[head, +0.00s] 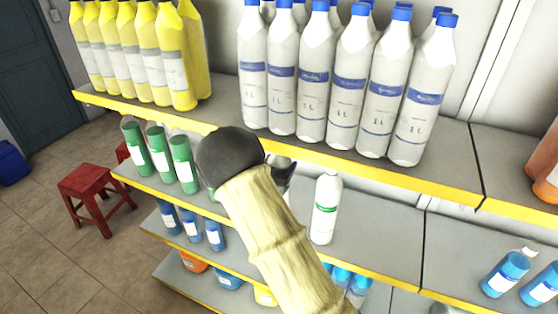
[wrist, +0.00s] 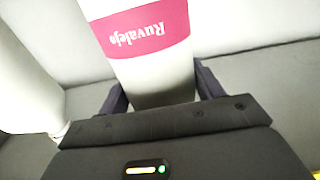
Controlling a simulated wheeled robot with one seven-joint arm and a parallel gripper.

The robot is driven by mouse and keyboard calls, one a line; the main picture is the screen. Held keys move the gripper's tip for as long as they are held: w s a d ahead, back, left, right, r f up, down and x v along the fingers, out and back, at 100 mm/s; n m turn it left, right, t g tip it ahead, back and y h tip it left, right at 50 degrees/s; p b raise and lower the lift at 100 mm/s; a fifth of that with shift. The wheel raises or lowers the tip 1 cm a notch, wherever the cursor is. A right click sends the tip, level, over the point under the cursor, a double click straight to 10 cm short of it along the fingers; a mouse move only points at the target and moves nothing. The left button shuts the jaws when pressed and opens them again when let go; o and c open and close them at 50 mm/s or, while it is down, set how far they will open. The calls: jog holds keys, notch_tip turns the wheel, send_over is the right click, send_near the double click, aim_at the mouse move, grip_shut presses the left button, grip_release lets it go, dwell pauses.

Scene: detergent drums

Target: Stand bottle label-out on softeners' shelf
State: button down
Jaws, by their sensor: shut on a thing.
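A white bottle with a pink label reading "Ruvalejo" (wrist: 146,38) is between the two fingers of my gripper (wrist: 162,92) in the wrist view. The label faces the wrist camera and its text is upside down there. In the head view my gripper (head: 282,174) is at the second shelf (head: 375,240), mostly hidden behind my arm. Little of the held bottle shows there, and I cannot tell whether its base touches the shelf. A white bottle with a green label (head: 326,208) stands upright on that shelf, just right of my arm.
Large white bottles with blue caps (head: 350,85) and yellow bottles (head: 172,60) fill the top shelf (head: 228,112), above my gripper. Green bottles (head: 158,152) stand left on the second shelf. Bare shelf lies right of the green-labelled bottle. A red stool (head: 92,190) is on the floor.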

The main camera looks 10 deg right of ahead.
jog(key=shift+f+p, duration=0.4)
jog(key=shift+f, duration=0.35)
jog(key=shift+w+f, duration=0.1)
jog(key=shift+f, duration=0.1)
jog(key=shift+c, duration=1.3)
grip_release()
jog(key=shift+a, duration=0.1)
jog(key=shift+r, duration=0.1)
jog(key=shift+s, duration=0.3)
jog(key=b+v, duration=0.4)
jog(key=v, duration=0.7)
jog(key=shift+s+a+b, duration=0.15)
jog(key=shift+s+b, duration=0.1)
jog(key=shift+b, duration=0.15)
